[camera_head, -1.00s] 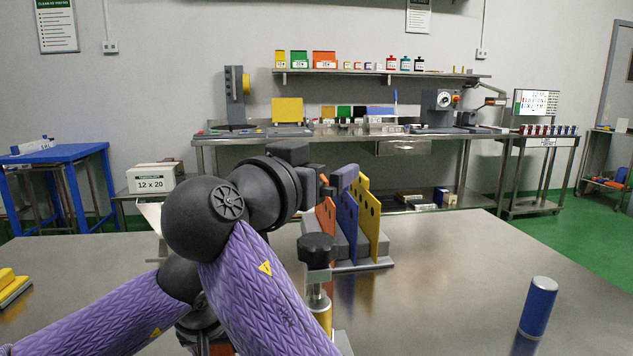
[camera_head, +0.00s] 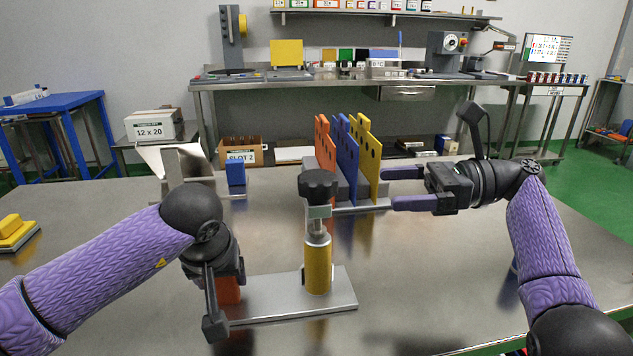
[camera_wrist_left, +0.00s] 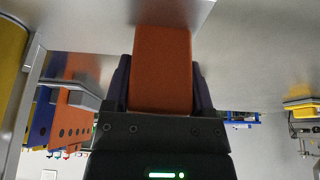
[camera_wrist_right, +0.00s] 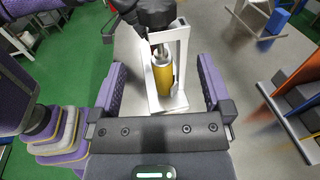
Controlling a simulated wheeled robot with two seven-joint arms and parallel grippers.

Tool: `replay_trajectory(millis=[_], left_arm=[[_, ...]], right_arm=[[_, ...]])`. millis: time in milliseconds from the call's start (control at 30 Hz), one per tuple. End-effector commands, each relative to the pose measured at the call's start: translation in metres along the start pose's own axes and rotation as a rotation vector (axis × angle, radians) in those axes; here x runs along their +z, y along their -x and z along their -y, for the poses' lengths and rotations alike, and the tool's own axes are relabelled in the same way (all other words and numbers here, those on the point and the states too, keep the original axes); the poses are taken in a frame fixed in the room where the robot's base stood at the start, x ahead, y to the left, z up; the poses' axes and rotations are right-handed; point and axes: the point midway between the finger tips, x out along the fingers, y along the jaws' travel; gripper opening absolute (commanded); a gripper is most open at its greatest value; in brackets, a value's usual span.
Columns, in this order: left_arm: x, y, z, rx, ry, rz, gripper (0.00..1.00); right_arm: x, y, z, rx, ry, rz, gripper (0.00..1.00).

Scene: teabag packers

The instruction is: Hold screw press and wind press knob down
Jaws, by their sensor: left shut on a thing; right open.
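The screw press stands on the table with a flat silver base (camera_head: 290,297), a yellow cylinder (camera_head: 318,265) and a black knob (camera_head: 318,184) on top. An orange block (camera_head: 228,290) is at the left end of the base. My left gripper (camera_head: 228,280) is shut on this orange block, which fills its jaws in the left wrist view (camera_wrist_left: 162,70). My right gripper (camera_head: 392,188) is open and empty, to the right of the knob and apart from it. In the right wrist view the knob (camera_wrist_right: 155,12) and the cylinder (camera_wrist_right: 163,75) show beyond the open fingers.
A rack with upright orange, blue (camera_head: 347,160) and yellow (camera_head: 365,160) plates stands behind the press. A blue block (camera_head: 235,172) is at the back left. A yellow block (camera_head: 12,230) lies at the far left. The table's front middle is clear.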

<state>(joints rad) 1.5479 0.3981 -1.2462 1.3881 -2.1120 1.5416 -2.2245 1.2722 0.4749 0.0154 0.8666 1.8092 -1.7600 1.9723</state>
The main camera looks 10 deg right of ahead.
Motion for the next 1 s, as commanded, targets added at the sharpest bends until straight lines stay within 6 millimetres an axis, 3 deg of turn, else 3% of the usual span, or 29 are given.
replay_trajectory(millis=[67, 167, 400, 600, 933, 1000], left_arm=[[-0.001, 0.001, 0.0, 0.002, 0.001, -0.002, 0.0], [-0.001, 0.001, 0.0, 0.002, 0.0, -0.002, 0.0], [-0.001, 0.001, 0.0, 0.002, 0.001, -0.002, 0.0], [-0.001, 0.001, 0.0, 0.002, 0.001, -0.002, 0.0], [-0.001, 0.001, 0.0, 0.002, 0.001, -0.002, 0.0], [-0.001, 0.001, 0.0, 0.002, 0.001, -0.002, 0.0]], right_arm=[[0.005, 0.003, -0.001, 0.004, -0.034, 0.046, 1.0], [0.007, -0.01, -0.002, 0.01, -0.044, 0.061, 1.0], [0.011, -0.074, -0.003, 0.012, -0.043, 0.06, 1.0], [0.013, -0.108, -0.003, 0.01, -0.043, 0.06, 1.0], [0.014, -0.115, -0.003, 0.008, -0.041, 0.059, 1.0], [0.013, -0.115, -0.003, 0.008, -0.041, 0.059, 0.85]])
